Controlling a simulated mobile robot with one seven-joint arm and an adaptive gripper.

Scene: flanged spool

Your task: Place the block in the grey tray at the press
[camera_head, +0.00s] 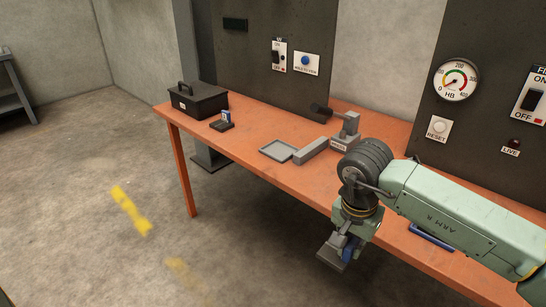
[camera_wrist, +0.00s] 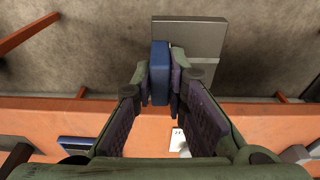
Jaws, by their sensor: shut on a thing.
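My gripper (camera_wrist: 162,85) is shut on the blue part (camera_wrist: 160,70) of a block, with a broad flat grey part (camera_wrist: 202,42) beside and beyond it. In the head view my gripper (camera_head: 347,244) hangs at the table's front edge, and the grey part (camera_head: 331,256) shows below it. The fingers hide some of the blue part. The shallow grey tray (camera_head: 278,151) lies on the table, well apart from my gripper, up and to the left. The press (camera_head: 345,133) stands right of the tray, with a long grey bar (camera_head: 310,151) between them.
A black toolbox (camera_head: 198,100) stands at the table's left end, with a small blue and white item (camera_head: 227,116) on a dark base nearby. A blue frame (camera_head: 432,237) lies right of my gripper. Dark control panels rise behind. The table's front left is clear.

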